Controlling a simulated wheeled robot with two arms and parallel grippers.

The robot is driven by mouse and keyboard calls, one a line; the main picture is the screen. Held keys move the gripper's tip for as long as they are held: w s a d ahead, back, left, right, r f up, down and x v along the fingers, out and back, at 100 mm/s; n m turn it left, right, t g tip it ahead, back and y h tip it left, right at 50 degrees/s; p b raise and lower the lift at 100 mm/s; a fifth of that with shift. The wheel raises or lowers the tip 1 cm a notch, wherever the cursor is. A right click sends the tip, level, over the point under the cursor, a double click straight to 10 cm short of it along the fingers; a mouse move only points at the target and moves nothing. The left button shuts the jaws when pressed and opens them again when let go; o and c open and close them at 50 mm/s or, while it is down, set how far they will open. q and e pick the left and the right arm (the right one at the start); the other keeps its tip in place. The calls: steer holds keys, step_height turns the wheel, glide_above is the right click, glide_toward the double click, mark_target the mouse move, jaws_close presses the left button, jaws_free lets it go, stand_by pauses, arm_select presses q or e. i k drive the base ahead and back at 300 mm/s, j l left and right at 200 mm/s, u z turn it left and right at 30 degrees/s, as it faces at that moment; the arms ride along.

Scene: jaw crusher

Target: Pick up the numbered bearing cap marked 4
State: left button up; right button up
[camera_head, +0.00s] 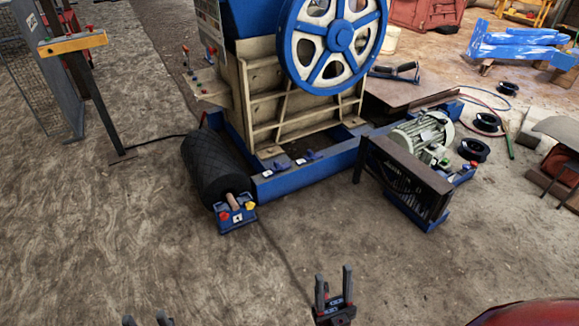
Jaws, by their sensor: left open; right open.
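A blue block (237,217) with a white label, a red knob and a yellow knob sits at the near end of the black roller, around its shaft end. The label has a dark mark too small to read surely. Two small blue pieces, one (268,172) and another (310,155), lie on the blue machine base; the left one shows a white label, also unreadable. I cannot tell which piece is marked 4. My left gripper (147,319) is open at the bottom edge, mostly cut off. My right gripper (334,278) is open and empty, below and right of the roller.
The crusher with its blue wheel (337,39) stands behind the black roller (213,166). A motor (424,135) and a brown-topped guard (405,175) stand right. A yellow-topped post (72,43) stands left. The floor in front is clear.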

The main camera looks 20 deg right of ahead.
mark_target(277, 165)
steer(key=i+j+z, duration=0.15)
steer(key=i, duration=2.8)
steer(key=l, duration=0.1)
